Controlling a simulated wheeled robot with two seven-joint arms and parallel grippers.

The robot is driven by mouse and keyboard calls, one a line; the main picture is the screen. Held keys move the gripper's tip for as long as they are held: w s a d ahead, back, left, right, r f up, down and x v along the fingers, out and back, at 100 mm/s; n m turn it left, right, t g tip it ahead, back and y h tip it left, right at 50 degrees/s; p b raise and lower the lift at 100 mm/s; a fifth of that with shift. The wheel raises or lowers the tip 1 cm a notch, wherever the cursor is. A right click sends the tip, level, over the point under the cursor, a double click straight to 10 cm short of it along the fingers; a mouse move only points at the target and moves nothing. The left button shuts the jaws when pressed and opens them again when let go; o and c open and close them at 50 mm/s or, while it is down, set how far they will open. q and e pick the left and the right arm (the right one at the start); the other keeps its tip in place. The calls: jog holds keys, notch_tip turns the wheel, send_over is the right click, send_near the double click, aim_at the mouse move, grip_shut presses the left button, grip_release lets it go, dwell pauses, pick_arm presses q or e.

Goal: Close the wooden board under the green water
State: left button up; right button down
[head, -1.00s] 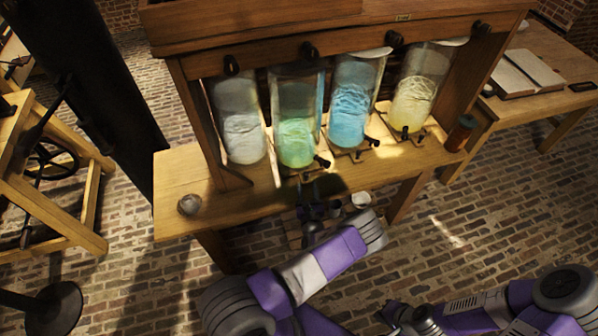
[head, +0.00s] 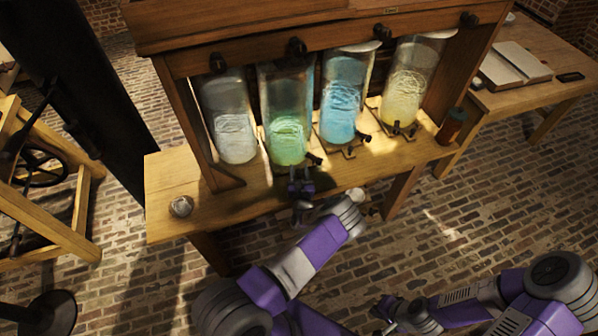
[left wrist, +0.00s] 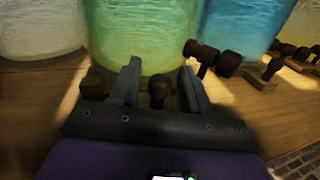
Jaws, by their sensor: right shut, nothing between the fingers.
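The jar of green water (head: 288,125) stands on the wooden bench between the clear jar and the blue jar. It fills the upper middle of the left wrist view (left wrist: 145,35). Below it, a dark round knob (left wrist: 160,90) stands between the fingers of my left gripper (left wrist: 160,72), which are open and apart from it. Part of the wooden board (left wrist: 94,84) shows left of the fingers; the rest is hidden. In the head view my left gripper (head: 301,180) is at the bench front below the green jar. My right gripper (head: 384,308) is low, shut and empty, away from the bench.
A dark tap (left wrist: 208,58) sticks out right of the left gripper, close to its right finger. The clear jar (head: 232,130), blue jar (head: 342,105) and yellow jar (head: 404,95) stand alongside. A small round object (head: 181,206) lies on the bench's left end.

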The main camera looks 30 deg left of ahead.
aim_at(295, 162)
pick_arm(q)
grip_shut()
jog(key=shift+a, duration=0.1)
jog(key=w+a+b, duration=0.2)
jog(key=shift+w+a, duration=0.2)
jog(key=shift+a, duration=0.2)
jog(key=shift+w+a, duration=0.2)
jog(key=shift+a, duration=0.05)
jog(key=shift+r, duration=0.1)
grip_release()
jog(key=shift+d, duration=0.1)
